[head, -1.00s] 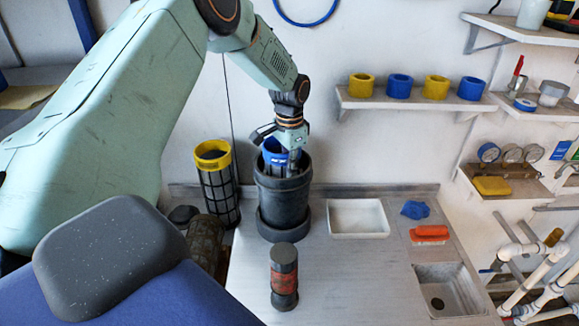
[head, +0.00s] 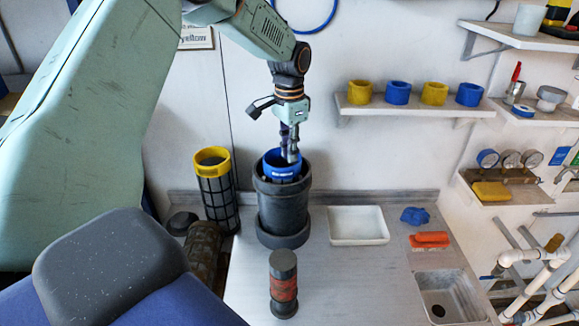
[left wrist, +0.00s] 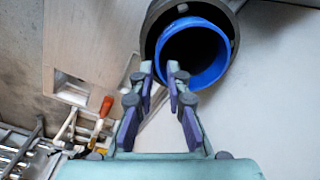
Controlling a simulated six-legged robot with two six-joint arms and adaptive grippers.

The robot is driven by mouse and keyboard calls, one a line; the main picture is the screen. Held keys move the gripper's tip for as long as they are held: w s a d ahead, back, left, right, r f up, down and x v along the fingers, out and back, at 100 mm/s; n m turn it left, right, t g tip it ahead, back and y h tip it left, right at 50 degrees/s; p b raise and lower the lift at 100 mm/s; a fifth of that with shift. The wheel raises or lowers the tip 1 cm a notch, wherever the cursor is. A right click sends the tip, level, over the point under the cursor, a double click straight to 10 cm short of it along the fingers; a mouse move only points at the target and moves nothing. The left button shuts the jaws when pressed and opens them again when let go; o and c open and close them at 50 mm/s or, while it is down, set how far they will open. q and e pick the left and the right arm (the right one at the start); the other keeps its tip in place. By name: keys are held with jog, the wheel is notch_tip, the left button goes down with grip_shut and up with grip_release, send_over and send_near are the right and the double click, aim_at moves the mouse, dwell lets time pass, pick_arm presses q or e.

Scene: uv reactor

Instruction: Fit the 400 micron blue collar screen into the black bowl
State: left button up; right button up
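The blue collar screen (head: 283,173) sits inside the black bowl (head: 284,210), its blue rim standing slightly above the bowl's dark rim. In the left wrist view the blue ring (left wrist: 222,62) lies inside the dark bowl rim (left wrist: 150,40), and its inside looks dark. The screen's lower part is hidden by the bowl. My left gripper (head: 290,158) is just above the collar, pointing down. In the left wrist view its two fingers (left wrist: 160,72) are apart with nothing held between them, their tips overlapping the ring's near edge. My right gripper is not in view.
A yellow-collared screen (head: 214,190) stands left of the bowl. A dark red-banded cylinder (head: 284,285) stands in front. A white tray (head: 357,240), blue cloth (head: 415,216), orange brush (head: 430,240) and sink (head: 448,295) are to the right. A shelf (head: 410,105) holds blue and yellow rings.

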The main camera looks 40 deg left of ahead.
pick_arm(q)
notch_tip(320, 180, up, 5)
jog(key=shift+r, duration=0.1)
jog(key=shift+s, duration=0.1)
dwell(0.4)
jog(key=shift+d, duration=0.1)
